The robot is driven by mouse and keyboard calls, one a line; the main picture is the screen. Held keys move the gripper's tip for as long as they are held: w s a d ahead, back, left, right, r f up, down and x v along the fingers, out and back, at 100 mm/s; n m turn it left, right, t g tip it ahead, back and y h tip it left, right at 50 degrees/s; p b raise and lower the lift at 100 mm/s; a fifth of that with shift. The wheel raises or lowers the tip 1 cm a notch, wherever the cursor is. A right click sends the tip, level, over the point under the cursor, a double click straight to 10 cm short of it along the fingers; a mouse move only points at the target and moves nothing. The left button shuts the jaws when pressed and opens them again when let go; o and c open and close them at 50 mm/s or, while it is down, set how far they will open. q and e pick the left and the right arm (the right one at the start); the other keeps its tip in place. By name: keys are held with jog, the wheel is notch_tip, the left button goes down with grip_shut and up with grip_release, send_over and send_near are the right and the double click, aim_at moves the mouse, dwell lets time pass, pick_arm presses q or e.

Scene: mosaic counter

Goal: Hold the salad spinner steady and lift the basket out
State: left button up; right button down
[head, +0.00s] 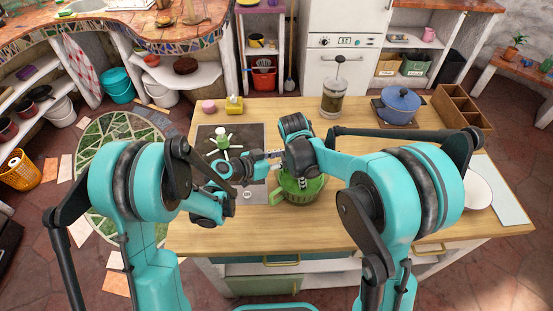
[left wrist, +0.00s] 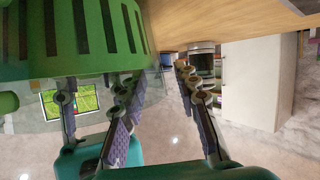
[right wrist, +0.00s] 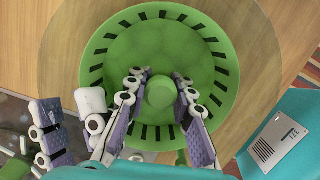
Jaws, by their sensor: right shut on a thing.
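The green slotted basket (head: 302,188) of the salad spinner is on the counter's front part, under my right gripper (head: 300,166). In the right wrist view the basket (right wrist: 125,55) is seen from above, with the right fingers closed on either side of its central knob (right wrist: 160,92). A clear bowl rim (right wrist: 48,50) surrounds it; how deep the basket sits is unclear. My left gripper (left wrist: 160,78) is open beside the spinner, its fingers apart near the clear wall. The slotted basket side (left wrist: 85,30) shows there too. In the head view the left fingertips are partly hidden.
A French press (head: 331,100), blue pot (head: 400,104) and wooden divided box (head: 461,108) stand behind.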

pick_arm(q)
jog(key=shift+w+d+f, duration=0.1)
jog(key=shift+w+d, duration=0.05)
grip_shut()
jog(key=shift+o, duration=0.2)
grip_release()
grip_shut()
jog(key=shift+w, duration=0.15)
dwell(0.9)
